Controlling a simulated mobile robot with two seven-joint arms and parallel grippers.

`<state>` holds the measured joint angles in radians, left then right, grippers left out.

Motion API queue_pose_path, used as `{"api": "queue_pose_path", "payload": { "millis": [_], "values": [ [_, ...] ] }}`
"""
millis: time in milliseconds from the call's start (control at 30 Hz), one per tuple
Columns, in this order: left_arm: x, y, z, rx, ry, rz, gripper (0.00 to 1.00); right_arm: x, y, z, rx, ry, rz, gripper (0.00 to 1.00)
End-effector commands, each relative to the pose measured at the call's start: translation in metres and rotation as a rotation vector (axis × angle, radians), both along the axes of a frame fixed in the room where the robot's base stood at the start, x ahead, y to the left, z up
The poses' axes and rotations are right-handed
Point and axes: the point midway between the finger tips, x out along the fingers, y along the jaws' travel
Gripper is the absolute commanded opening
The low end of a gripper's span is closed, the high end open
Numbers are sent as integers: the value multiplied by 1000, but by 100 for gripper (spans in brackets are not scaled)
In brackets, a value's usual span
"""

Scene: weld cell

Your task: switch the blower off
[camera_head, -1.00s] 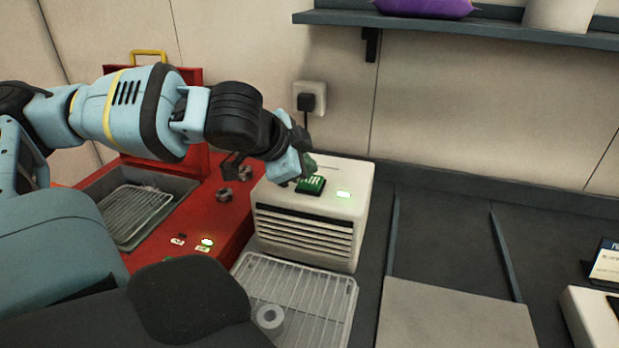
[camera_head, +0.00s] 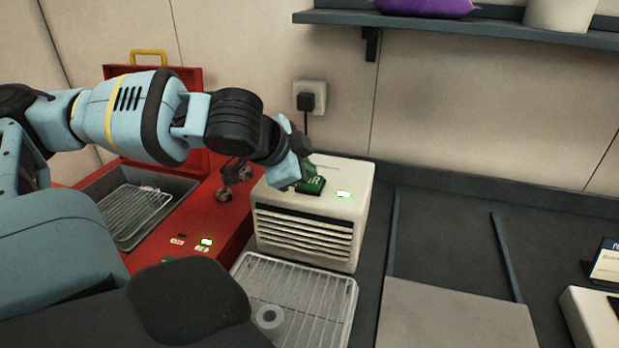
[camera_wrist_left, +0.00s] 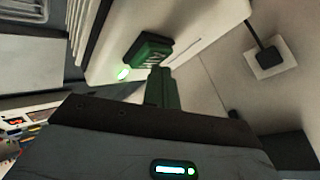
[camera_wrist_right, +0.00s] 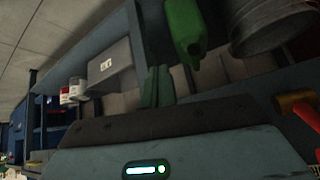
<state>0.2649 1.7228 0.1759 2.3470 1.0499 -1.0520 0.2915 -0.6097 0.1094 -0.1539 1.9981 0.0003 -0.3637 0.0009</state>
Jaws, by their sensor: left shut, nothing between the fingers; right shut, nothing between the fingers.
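The blower (camera_head: 305,238) is a white box with a slatted front on the bench. A green rocker switch (camera_head: 314,186) marked AIR is on its top, beside a lit green lamp (camera_head: 343,194). The switch (camera_wrist_left: 147,50) and lamp (camera_wrist_left: 123,74) also show in the left wrist view. My left gripper (camera_head: 308,170) is shut and empty, its green fingertips (camera_wrist_left: 158,85) right at the switch. I cannot tell whether they touch it, and they partly hide it. My right gripper (camera_wrist_right: 157,85) is shut and empty, away from the blower.
A red unit (camera_head: 231,200) with a sunken basin and wire rack stands left of the blower, with its own lit lamp (camera_head: 206,242). A wire-rack tray (camera_head: 325,310) lies in front. A plug sits in a wall socket (camera_head: 310,88) behind. A shelf (camera_head: 470,30) hangs above right.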

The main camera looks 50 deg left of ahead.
Motion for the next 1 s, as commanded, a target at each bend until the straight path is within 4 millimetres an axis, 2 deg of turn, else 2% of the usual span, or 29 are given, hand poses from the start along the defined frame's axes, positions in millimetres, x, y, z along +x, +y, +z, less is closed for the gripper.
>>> {"api": "queue_pose_path", "payload": {
  "millis": [500, 1000],
  "values": [
    [0, 0, -3, 0, 0, 0, 0, 8, 0, 1, -1, -14, 2, 0],
    [0, 0, -5, 0, 1, 1, 0, 3, 0, -1, 0, -4, 1, 0]
  ]
}}
